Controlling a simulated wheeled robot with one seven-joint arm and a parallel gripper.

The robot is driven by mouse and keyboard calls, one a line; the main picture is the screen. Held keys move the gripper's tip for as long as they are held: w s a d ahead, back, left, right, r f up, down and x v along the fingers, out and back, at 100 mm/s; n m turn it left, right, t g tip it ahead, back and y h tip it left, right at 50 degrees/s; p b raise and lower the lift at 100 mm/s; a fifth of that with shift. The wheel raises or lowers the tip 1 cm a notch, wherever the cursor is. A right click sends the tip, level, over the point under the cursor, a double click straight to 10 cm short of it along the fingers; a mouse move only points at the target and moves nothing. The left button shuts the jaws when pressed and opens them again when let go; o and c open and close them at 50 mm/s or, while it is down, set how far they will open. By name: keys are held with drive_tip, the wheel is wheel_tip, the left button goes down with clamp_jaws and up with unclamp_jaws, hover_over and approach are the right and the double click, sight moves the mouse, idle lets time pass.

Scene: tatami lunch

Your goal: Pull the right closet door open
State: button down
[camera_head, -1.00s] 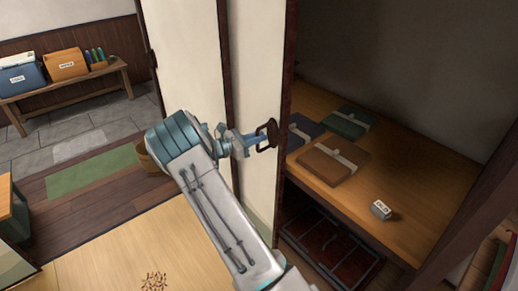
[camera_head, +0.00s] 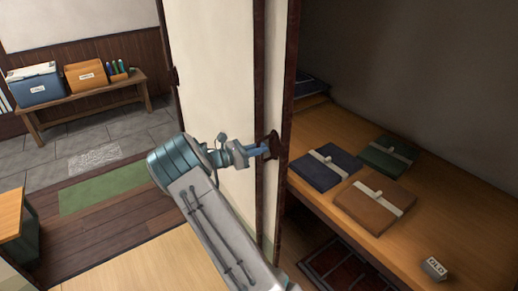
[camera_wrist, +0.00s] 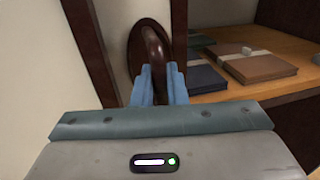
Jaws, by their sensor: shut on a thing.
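The right closet door (camera_head: 274,75) is a cream panel with a dark wooden frame edge. It stands at the left of a wide opening that shows the closet inside. Its dark oval handle (camera_head: 272,145) sits near the frame edge, and the handle also shows large in the wrist view (camera_wrist: 150,50). My gripper (camera_head: 262,149) is at the handle with its blue fingers shut on it. The fingertips also show in the wrist view (camera_wrist: 158,82), against the lower part of the handle. Another cream door panel (camera_head: 210,70) stands beside it on the left, partly overlapped.
Inside the closet, a wooden shelf (camera_head: 440,190) holds a blue folded bundle (camera_head: 325,170), a brown one (camera_head: 370,205), a green one (camera_head: 388,156) and a small white labelled block (camera_head: 433,268). A dark red-framed item (camera_head: 345,270) lies below. A bench (camera_head: 100,95) with boxes stands far left.

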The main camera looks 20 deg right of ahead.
drive_tip(key=c, duration=1.5)
unclamp_jaws()
drive_tip(key=shift+s, duration=0.1)
drive_tip(key=shift+c, duration=0.2)
drive_tip(key=a+b, duration=0.2)
drive_tip(key=a, duration=1.2)
drive_tip(key=shift+d, duration=0.1)
